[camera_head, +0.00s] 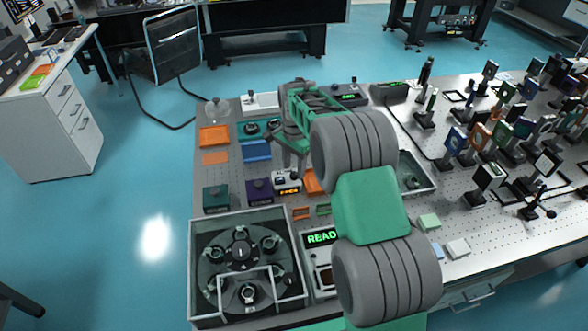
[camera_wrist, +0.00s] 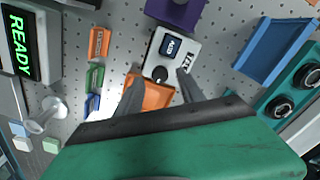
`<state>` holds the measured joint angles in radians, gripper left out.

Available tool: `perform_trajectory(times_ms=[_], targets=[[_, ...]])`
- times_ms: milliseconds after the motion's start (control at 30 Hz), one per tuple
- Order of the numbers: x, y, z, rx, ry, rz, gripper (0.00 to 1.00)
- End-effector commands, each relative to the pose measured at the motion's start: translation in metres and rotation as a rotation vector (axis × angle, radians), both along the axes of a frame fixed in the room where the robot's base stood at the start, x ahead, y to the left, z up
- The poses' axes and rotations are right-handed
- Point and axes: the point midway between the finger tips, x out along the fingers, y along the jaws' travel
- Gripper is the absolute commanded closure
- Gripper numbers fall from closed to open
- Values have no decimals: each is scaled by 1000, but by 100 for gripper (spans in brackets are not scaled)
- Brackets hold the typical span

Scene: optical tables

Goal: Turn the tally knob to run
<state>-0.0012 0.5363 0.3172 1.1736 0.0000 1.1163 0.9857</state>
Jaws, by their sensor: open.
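A small white box (camera_wrist: 184,40) with a dark display and a black round knob (camera_wrist: 160,74) lies below my gripper (camera_wrist: 159,84) in the wrist view. The knob has a pale mark on its lower edge. My gripper's two fingers are apart, one on each side of the knob, with nothing visibly held. I cannot tell whether they touch it. In the head view the white box (camera_head: 286,176) shows small orange lit characters on its front, and my gripper (camera_head: 290,166) hangs right above it. The knob's setting is not readable.
A purple box (camera_head: 259,190) stands beside the white box. An orange tray (camera_wrist: 150,92) lies under my fingers. A blue tray (camera_head: 257,151), a teal box (camera_head: 216,199) and a clear-walled carousel case (camera_head: 247,262) are near. A green READY display (camera_head: 321,237) stands at the front.

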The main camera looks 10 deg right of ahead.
Motion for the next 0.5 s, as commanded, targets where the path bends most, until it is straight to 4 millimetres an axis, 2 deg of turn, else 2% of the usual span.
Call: perform_trajectory(times_ms=[200, 433, 500], targets=[[0, 0, -23, 0, 0, 1, 54], [0, 0, -25, 0, -1, 1, 54], [0, 0, -25, 0, -1, 1, 60]])
